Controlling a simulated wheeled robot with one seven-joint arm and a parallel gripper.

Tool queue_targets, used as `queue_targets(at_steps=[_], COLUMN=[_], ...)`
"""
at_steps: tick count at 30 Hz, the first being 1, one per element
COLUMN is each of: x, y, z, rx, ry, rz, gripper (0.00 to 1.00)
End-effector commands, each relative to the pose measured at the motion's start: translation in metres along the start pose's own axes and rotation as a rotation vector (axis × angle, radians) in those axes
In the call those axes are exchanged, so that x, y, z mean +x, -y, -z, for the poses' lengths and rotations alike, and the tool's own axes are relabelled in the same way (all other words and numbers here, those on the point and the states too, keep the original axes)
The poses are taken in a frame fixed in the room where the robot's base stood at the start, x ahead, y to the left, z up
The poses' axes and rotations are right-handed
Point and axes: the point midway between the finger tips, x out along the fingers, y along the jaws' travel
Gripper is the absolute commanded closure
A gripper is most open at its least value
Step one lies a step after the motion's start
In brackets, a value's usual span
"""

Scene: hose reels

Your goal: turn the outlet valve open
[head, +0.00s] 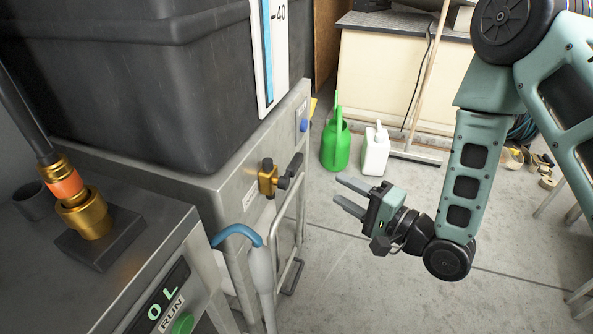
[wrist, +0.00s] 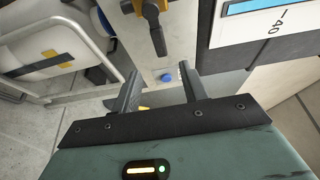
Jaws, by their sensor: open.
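The outlet valve (head: 267,180) is a brass body with a dark handle, on the front of the grey metal stand under the black tank. In the wrist view the valve's dark handle (wrist: 152,14) and brass parts show at the top centre, beyond the fingertips. My gripper (head: 345,191) is open and empty, to the right of the valve and apart from it in the head view. In the wrist view my gripper (wrist: 159,72) has its two dark fingers spread, with a gap between them. The valve's upper end is cut off in the wrist view.
A blue knob (head: 304,126) sits on the stand's face; it also shows in the wrist view (wrist: 166,77). A green watering can (head: 336,146) and white jug (head: 376,150) stand on the floor.

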Motion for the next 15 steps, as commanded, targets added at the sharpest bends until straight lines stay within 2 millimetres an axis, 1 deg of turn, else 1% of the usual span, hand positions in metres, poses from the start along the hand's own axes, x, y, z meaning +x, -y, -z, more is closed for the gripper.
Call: queue_targets(at_steps=[1,15], x=[0.003,0.02], y=[-0.007,-0.007], z=[0.0,-0.001], rx=[-0.004,-0.004], ry=[0.002,0.002], rz=[0.004,0.003], gripper=[0.56,0.56])
